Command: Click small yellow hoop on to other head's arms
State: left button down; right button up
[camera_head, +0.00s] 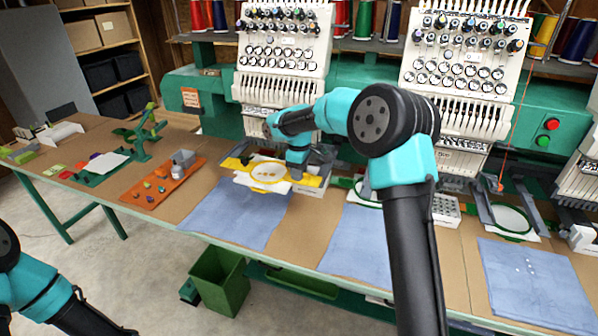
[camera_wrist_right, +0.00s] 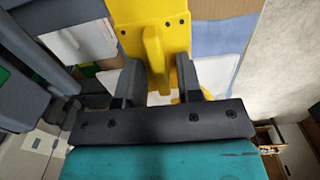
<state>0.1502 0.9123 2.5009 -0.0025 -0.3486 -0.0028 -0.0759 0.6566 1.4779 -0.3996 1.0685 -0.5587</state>
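The small yellow hoop (camera_head: 251,179) with white fabric lies at the front of the left embroidery head (camera_head: 281,60), with yellow side brackets. Its right bracket (camera_head: 309,181) is beside my right gripper (camera_head: 297,176), whose fingertips are mostly hidden by my wrist in the head view. In the right wrist view, a yellow plate with a raised tab (camera_wrist_right: 153,45) lies ahead of the fingers (camera_wrist_right: 158,88). My left gripper is out of view.
A green hoop (camera_head: 512,219) sits between grey arms at the right. An orange tray (camera_head: 150,192) with small parts and a green stand (camera_head: 143,140) are at the left. A green bin (camera_head: 220,283) stands on the floor.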

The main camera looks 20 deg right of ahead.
jog(key=shift+o, duration=0.8)
jog(key=shift+r, duration=0.1)
notch_tip(320, 180, up, 17)
dwell(0.5)
